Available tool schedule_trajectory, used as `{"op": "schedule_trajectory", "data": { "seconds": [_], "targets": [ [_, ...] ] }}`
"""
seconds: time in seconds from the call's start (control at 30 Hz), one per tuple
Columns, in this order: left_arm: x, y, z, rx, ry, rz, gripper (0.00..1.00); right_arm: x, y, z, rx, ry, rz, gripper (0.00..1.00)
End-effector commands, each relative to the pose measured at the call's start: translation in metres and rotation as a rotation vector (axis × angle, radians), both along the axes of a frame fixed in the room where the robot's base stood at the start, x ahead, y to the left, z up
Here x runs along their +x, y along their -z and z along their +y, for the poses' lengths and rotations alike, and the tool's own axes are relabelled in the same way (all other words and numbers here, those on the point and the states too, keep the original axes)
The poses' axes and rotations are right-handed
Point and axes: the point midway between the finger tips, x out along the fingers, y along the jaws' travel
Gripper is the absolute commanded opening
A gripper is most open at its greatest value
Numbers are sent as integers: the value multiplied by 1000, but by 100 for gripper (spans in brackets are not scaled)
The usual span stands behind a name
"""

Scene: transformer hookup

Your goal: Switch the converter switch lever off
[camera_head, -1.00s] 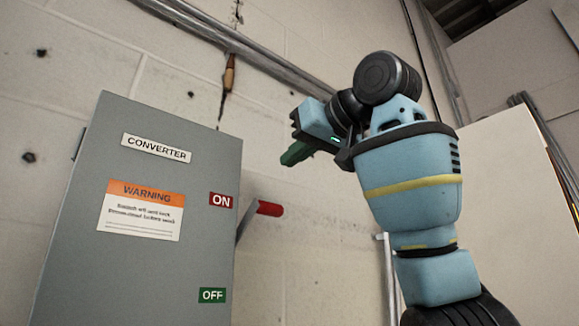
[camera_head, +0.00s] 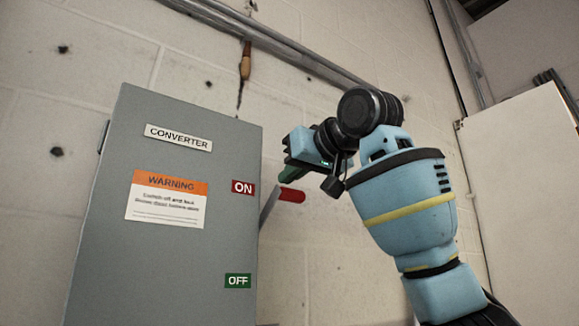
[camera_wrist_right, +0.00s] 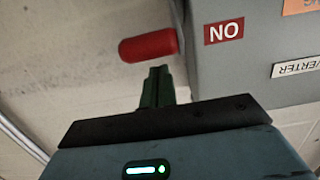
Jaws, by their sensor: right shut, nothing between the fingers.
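The grey converter box (camera_head: 165,235) is on the wall at the left in the head view. Its switch lever has a red handle (camera_head: 291,195) on the right side, level with the red ON label (camera_head: 243,187) and above the green OFF label (camera_head: 238,281). My right gripper (camera_head: 287,175) has green fingers, shut and empty, just above the red handle in the head view. In the right wrist view, the fingers (camera_wrist_right: 158,72) point at the red handle (camera_wrist_right: 149,46), close to it; I cannot tell whether they touch. My left gripper is not in view.
A metal conduit (camera_head: 290,50) runs along the wall over my right arm. A pale panel (camera_head: 515,180) stands at the right. The space below the lever is clear.

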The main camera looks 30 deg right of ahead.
Motion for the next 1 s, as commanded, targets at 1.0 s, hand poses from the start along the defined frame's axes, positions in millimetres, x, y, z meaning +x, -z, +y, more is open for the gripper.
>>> {"op": "schedule_trajectory", "data": {
  "seconds": [1.0],
  "targets": [
    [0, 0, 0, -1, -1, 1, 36, -6, 16, -1, 3, 1, -46, 0]
  ]
}}
